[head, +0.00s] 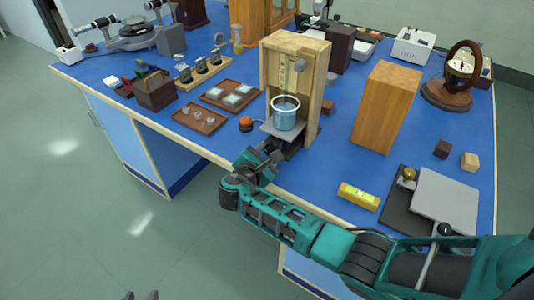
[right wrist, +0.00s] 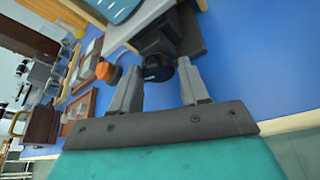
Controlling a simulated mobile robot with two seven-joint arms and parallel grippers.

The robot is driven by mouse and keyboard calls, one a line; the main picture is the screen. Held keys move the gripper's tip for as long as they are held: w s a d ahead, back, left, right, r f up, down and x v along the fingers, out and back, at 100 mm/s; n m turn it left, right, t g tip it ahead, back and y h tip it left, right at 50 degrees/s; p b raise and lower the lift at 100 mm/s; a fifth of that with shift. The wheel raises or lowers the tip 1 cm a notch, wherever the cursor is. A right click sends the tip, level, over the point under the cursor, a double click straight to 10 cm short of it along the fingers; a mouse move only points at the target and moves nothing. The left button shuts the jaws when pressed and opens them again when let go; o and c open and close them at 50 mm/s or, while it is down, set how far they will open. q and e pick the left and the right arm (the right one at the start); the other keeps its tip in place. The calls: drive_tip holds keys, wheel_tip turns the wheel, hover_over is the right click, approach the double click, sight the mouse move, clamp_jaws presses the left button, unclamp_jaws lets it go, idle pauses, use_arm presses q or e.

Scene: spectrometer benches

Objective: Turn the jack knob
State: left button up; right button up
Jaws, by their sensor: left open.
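The jack is a small grey lift with a top plate (head: 270,128), standing at the front of a wooden frame. A glass beaker of blue liquid (head: 286,114) stands on it. The dark round jack knob (right wrist: 158,69) faces my right gripper (right wrist: 160,80) in the right wrist view. Its two grey fingers are apart, with the knob at the gap between their tips; I cannot tell whether they touch it. In the head view the right gripper (head: 262,160) hides the knob. My left gripper (head: 141,295) shows only its fingertips at the bottom edge, open and away from the bench.
The wooden frame (head: 316,92) rises around the beaker. An orange-topped object (head: 246,124) sits just left of the jack. A wooden block (head: 386,106) and a yellow level (head: 359,195) stand to the right. Small trays (head: 199,118) lie to the left.

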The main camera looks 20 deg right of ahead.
drive_tip(key=o, duration=0.3)
idle(0.4)
